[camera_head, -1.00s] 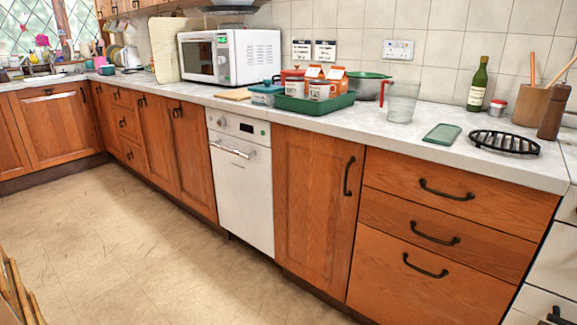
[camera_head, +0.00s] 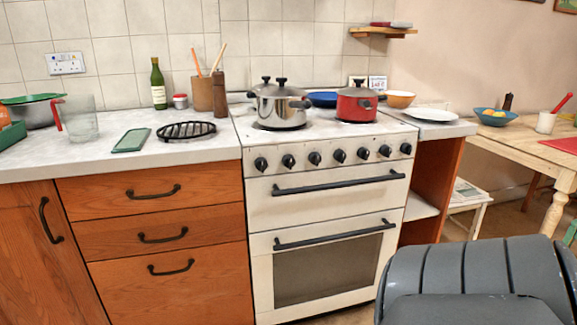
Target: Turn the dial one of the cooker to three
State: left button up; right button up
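The white cooker (camera_head: 262,215) stands just right of centre, with a row of several black dials along its front panel. The leftmost dial (camera_head: 261,164) is small and round; its number marks are too small to read, and I cannot tell which dial is number one. The rightmost dial (camera_head: 405,148) is near the panel's right end. A steel pot (camera_head: 282,108) and a red pot (camera_head: 356,105) sit on the hob. Neither of my grippers shows in the view.
A wooden counter with drawers (camera_head: 145,193) adjoins the cooker's left side. A wooden table (camera_head: 530,145) is at the far right.

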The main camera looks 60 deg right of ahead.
aim_at(261, 163)
jog(key=z, duration=1.55)
jog(key=k+l+u, duration=0.15)
jog(key=k+l, duration=0.4)
jog(key=k, duration=0.1)
